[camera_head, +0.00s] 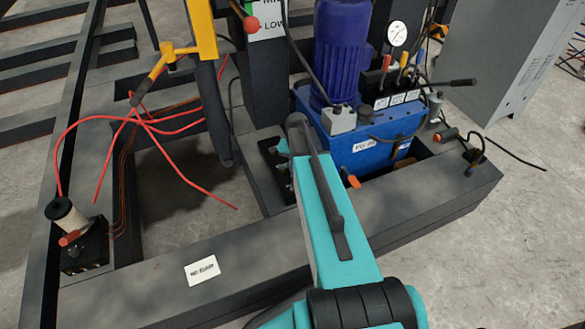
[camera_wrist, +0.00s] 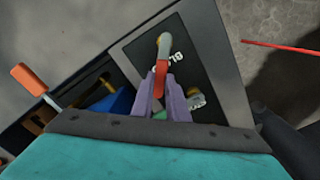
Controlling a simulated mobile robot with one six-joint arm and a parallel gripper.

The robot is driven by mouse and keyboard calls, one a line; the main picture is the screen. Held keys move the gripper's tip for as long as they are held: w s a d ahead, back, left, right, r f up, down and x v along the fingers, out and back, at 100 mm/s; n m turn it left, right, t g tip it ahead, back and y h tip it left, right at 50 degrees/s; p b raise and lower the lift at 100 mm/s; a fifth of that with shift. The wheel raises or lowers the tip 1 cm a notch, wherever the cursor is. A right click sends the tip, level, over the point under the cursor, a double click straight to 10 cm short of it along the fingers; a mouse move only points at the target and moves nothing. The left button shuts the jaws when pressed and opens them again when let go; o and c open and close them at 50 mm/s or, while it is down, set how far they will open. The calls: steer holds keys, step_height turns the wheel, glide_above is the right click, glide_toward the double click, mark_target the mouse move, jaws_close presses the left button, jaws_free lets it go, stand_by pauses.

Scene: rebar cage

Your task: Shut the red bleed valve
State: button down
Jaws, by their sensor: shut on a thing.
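The red bleed valve handle (camera_wrist: 160,80) shows in the wrist view in front of a dark plate (camera_wrist: 205,60) with partly hidden lettering that starts "BL". In the head view my teal arm covers most of the gripper and the valve handle. Part of the dark valve plate (camera_head: 271,158) shows left of the arm, on the steel frame.
A blue hydraulic unit (camera_head: 370,152) with a blue motor, levers and a gauge (camera_head: 397,33) stands behind my arm. An orange handle (camera_head: 350,182) is close by on the right; it also shows in the wrist view (camera_wrist: 28,79). Loose red wires (camera_head: 150,122) lie left.

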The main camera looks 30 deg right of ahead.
steer(key=m, duration=0.1)
steer(key=s+m+p, duration=0.1)
steer(key=m, duration=0.1)
steer(key=shift+s+d+r+p, duration=0.1)
steer(key=shift+d+r+p, duration=0.05)
steer(key=shift+d+p, duration=0.2)
steer(key=m, duration=0.1)
steer(key=s+m+p, duration=0.1)
steer(key=shift+s+d+m, duration=0.15)
steer(key=shift+d+m, duration=0.15)
steer(key=shift+m, duration=0.1)
steer(key=shift+s+m+p, duration=0.35)
steer(key=shift+s+m, duration=0.2)
steer(key=shift+m, duration=0.55)
steer(key=shift+s+m+p, duration=0.35)
steer(key=shift+s+m, duration=0.15)
steer(key=shift+m, duration=0.6)
steer(key=c, duration=1.7)
jaws_free()
step_height(320, 180, up, 14)
steer(key=shift+f+p, duration=0.25)
steer(key=shift+p, duration=0.35)
